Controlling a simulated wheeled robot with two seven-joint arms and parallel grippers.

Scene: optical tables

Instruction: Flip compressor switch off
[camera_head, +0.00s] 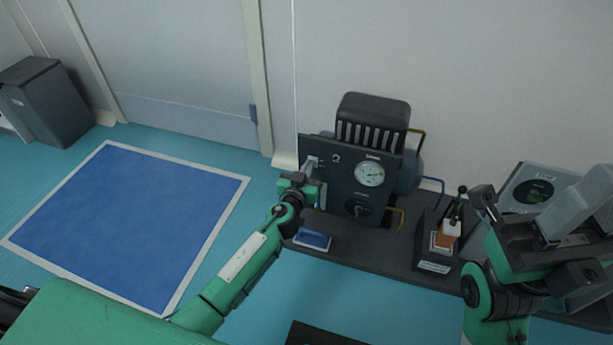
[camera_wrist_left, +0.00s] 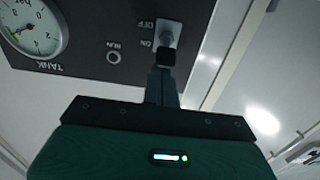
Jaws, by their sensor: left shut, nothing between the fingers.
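The compressor's dark control panel (camera_head: 340,185) stands against the wall in the head view, with a tank gauge on it. The left wrist view shows this panel (camera_wrist_left: 85,75) upside down. Its switch (camera_wrist_left: 170,29) sits on a light plate beside the OFF and ON labels. My left gripper (camera_head: 311,164) is at the panel's upper left corner. In the left wrist view its shut, empty fingertips (camera_wrist_left: 167,54) are right at the switch, on the ON label's side. They partly cover the switch. I cannot tell its lever position or whether they touch. My right gripper (camera_head: 575,205) is at the right, away from the panel.
A dark low bench (camera_head: 380,257) runs under the compressor, holding a blue-topped item (camera_head: 312,240) and a small tool stand (camera_head: 437,252). A boxed device (camera_head: 535,190) is at the right. A blue floor mat (camera_head: 125,220) and dark bin (camera_head: 48,103) are left.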

